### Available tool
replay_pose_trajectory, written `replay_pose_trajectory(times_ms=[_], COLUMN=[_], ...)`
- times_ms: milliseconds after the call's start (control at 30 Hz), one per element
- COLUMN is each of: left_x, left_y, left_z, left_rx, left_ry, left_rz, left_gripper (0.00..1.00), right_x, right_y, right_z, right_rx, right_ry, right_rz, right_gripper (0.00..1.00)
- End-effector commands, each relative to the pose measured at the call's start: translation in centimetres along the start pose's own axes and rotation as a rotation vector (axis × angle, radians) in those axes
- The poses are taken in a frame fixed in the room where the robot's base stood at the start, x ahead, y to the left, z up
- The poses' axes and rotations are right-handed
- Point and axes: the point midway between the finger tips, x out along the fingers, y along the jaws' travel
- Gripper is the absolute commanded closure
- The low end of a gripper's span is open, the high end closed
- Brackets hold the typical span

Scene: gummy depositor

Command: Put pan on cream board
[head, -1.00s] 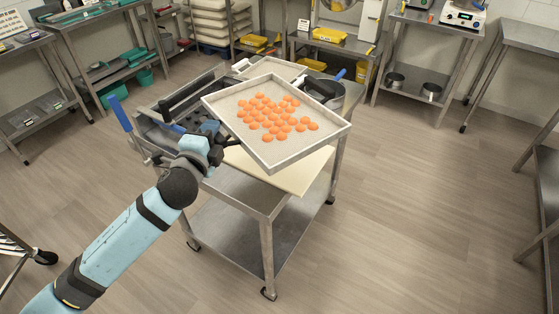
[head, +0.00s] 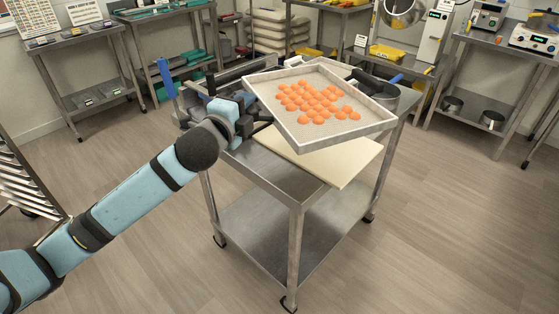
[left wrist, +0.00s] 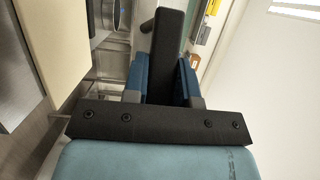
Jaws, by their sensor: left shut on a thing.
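The pan (head: 385,131) is a shallow silver tray with several orange gummies (head: 320,100) on its pale liner. It is raised over the steel cart, above the back part of the cream board. In the left wrist view the gripper's fingers (left wrist: 168,75) show, with the cream board (left wrist: 65,40) at upper left. My right gripper is not in view.
Steel shelves and tables line the back wall. Floor is clear in front and to the right.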

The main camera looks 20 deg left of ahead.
Motion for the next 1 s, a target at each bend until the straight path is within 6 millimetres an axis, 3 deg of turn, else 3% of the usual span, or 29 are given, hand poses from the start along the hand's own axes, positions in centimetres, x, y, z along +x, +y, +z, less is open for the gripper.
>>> replay_pose_trajectory(times_ms=[100, 400, 733, 1000], left_x=[-0.1, -0.1, 0.0, -0.1], left_y=[3.7, 11.0, 13.7, 17.3], left_z=[-0.1, 0.0, 0.0, 0.0], left_rx=[-0.003, -0.002, -0.002, -0.002], left_ry=[0.001, 0.000, 0.000, 0.000], left_rz=[0.004, 0.001, -0.001, -0.001], left_gripper=[1.00, 1.00, 1.00, 1.00], right_x=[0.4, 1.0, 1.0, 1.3], right_y=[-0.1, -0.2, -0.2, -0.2], right_z=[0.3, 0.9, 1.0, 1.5], right_rx=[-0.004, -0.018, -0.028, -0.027], right_ry=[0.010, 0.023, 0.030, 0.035], right_rz=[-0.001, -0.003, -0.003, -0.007], right_gripper=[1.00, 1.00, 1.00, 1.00])
